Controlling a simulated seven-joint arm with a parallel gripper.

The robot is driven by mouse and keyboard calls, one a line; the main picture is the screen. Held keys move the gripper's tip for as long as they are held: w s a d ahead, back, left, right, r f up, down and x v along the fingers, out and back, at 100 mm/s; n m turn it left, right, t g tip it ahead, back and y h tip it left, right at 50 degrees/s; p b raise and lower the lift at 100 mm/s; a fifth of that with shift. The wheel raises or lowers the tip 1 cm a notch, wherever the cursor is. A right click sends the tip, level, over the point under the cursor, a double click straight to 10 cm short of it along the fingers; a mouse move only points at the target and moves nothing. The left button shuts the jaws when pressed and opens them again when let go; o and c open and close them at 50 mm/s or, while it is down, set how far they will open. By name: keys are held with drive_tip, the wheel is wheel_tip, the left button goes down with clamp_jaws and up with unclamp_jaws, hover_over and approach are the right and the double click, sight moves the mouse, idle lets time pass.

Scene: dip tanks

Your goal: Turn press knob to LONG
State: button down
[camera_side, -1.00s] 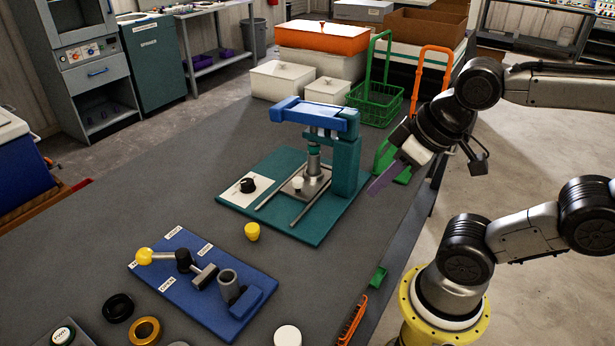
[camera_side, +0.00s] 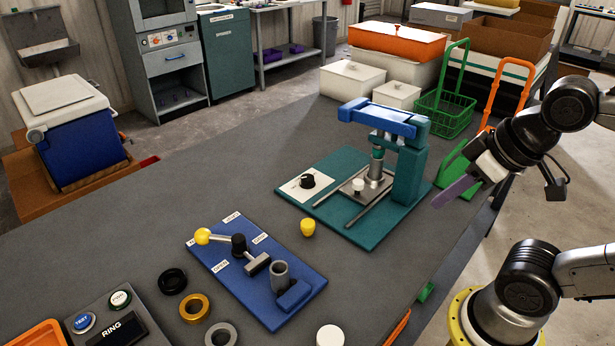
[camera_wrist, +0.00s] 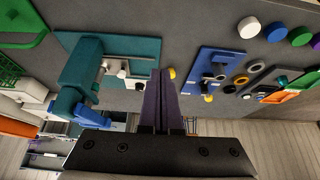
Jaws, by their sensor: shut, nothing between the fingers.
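The press (camera_side: 405,165) stands on a teal baseplate (camera_side: 330,222), with a blue top and a grey ram. Its black knob (camera_side: 307,181) sits on a white label plate at the left of the baseplate; the lettering is too small to read. My gripper (camera_side: 440,203), with purple fingers, is to the right of the press, apart from it and from the knob. In the wrist view the fingers (camera_wrist: 160,78) are shut together and empty, and the press (camera_wrist: 85,75) lies to their left.
A blue fixture (camera_side: 255,268) with a yellow-balled lever stands in front of the press. A small yellow piece (camera_side: 307,228) lies between them. A green basket (camera_side: 443,112) and white lidded boxes (camera_side: 352,79) stand behind. The table left of the press is clear.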

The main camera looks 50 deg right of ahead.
drive_tip(key=c, duration=1.1)
unclamp_jaws()
drive_tip(key=shift+c, duration=0.2)
drive_tip(key=shift+o, duration=1.3)
drive_tip(key=shift+s+r+n, duration=0.15)
drive_tip(key=shift+r+n, duration=0.05)
drive_tip(key=shift+n, duration=0.4)
drive_tip(key=o, duration=0.5)
drive_tip(key=r, duration=0.1)
drive_tip(key=w+r+n, duration=0.1)
drive_tip(key=r, duration=0.1)
drive_tip(key=w+r+n, duration=0.1)
drive_tip(key=shift+w+r, duration=0.15)
drive_tip(key=shift+r, duration=0.1)
drive_tip(key=shift+c, duration=0.2)
drive_tip(key=shift+o, duration=0.2)
drive_tip(key=shift+n, duration=0.9)
drive_tip(key=w+r, duration=0.4)
drive_tip(key=shift+w+d, duration=0.1)
drive_tip(key=shift+d, duration=0.05)
drive_tip(key=n+g, duration=0.4)
drive_tip(key=g, duration=0.2)
hover_over(307, 177)
wheel_tip(307, 177, down, 13)
wheel_tip(307, 177, down, 14)
